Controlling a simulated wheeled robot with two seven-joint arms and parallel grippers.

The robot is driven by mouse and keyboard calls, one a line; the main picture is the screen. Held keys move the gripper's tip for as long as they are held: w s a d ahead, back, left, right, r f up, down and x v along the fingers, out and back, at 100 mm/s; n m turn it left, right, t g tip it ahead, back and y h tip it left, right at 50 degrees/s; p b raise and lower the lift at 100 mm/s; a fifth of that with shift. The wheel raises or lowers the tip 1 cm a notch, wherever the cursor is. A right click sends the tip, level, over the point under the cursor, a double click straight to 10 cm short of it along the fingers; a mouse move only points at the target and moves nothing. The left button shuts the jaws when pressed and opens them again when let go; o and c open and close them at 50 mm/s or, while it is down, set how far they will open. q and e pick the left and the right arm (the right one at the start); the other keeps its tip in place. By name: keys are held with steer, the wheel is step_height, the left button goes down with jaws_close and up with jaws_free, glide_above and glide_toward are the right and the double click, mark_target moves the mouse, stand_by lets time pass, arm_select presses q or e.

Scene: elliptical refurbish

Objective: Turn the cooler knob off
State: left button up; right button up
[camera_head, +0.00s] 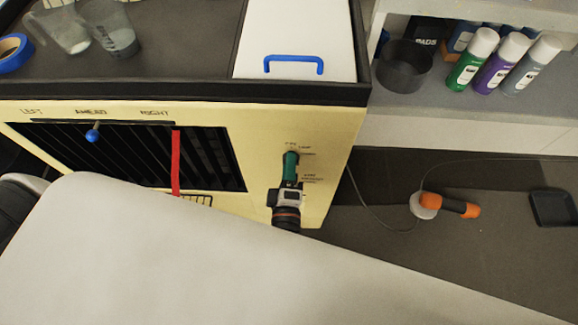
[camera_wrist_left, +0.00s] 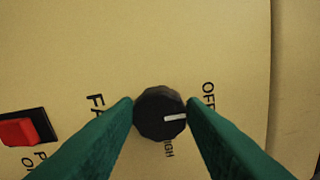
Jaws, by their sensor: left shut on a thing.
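The cooler (camera_head: 330,125) is a cream box with a dark slatted vent on its front. Its round black knob (camera_wrist_left: 160,122) shows in the left wrist view, with a white mark pointing right, between the OFF and HIGH labels. My left gripper (camera_head: 291,160) reaches the cooler's front right part, and its green fingers hide the knob in the head view. In the left wrist view the fingertips (camera_wrist_left: 161,106) sit on either side of the knob, shut on it. My right gripper is not in view.
A red switch (camera_wrist_left: 18,132) sits left of the knob. A red strip (camera_head: 176,162) and a blue-tipped lever (camera_head: 92,136) are at the vent. Spray cans (camera_head: 472,60) stand on the shelf at right.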

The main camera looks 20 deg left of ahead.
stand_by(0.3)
arm_select(q)
steer(key=o, duration=1)
steer(key=shift+b+v, duration=1.4)
steer(key=shift+v, duration=4.7)
